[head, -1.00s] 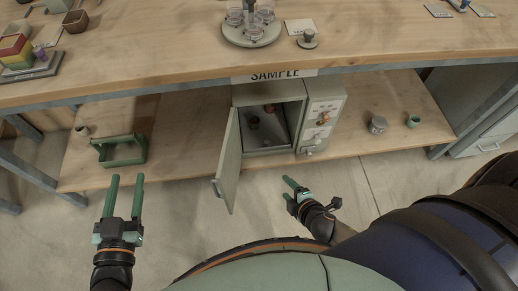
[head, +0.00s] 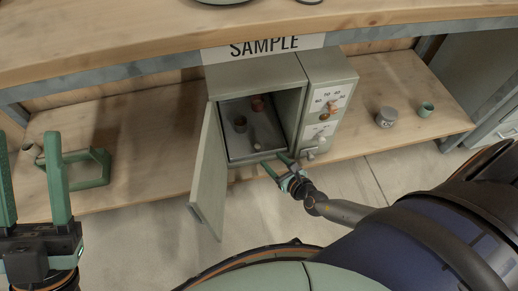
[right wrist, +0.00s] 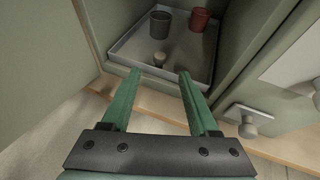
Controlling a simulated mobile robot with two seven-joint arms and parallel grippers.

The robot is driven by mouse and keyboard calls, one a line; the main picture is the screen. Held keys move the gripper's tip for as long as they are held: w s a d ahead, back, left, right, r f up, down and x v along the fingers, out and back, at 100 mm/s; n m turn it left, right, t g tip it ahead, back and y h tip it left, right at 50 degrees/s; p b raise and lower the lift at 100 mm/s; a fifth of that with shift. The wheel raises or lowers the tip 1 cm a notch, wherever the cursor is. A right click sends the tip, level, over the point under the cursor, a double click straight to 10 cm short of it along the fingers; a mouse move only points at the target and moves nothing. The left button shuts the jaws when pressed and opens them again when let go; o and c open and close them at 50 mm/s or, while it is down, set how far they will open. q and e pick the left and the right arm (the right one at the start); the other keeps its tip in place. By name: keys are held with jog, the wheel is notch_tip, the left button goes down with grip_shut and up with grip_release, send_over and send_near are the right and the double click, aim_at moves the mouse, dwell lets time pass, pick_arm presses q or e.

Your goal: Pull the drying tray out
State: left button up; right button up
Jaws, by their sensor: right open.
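The drying tray (head: 272,138) is a grey shallow tray inside the open drying cabinet (head: 262,78). It also shows in the right wrist view (right wrist: 138,50), where a small knob (right wrist: 160,58) stands up near its front. A dark grey cup (right wrist: 160,24) and a reddish cup (right wrist: 200,19) stand towards its back. My right gripper (head: 273,161) is open at the cabinet's mouth, by the tray's front edge. In the right wrist view the knob appears between and just beyond its fingertips, not gripped. My left gripper (head: 29,140) is open and empty at the far left.
The cabinet door (head: 208,172) hangs open on the left. A control panel (head: 327,105) with knobs is on the right.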

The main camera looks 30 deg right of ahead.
aim_at(258, 146)
jog(key=b+x, duration=0.3)
jog(key=x, duration=0.5)
jog(key=shift+f, duration=0.1)
jog(key=shift+w+f, duration=0.15)
jog(key=shift+w, duration=0.35)
jog(key=shift+c, duration=0.4)
grip_shut()
dwell(0.3)
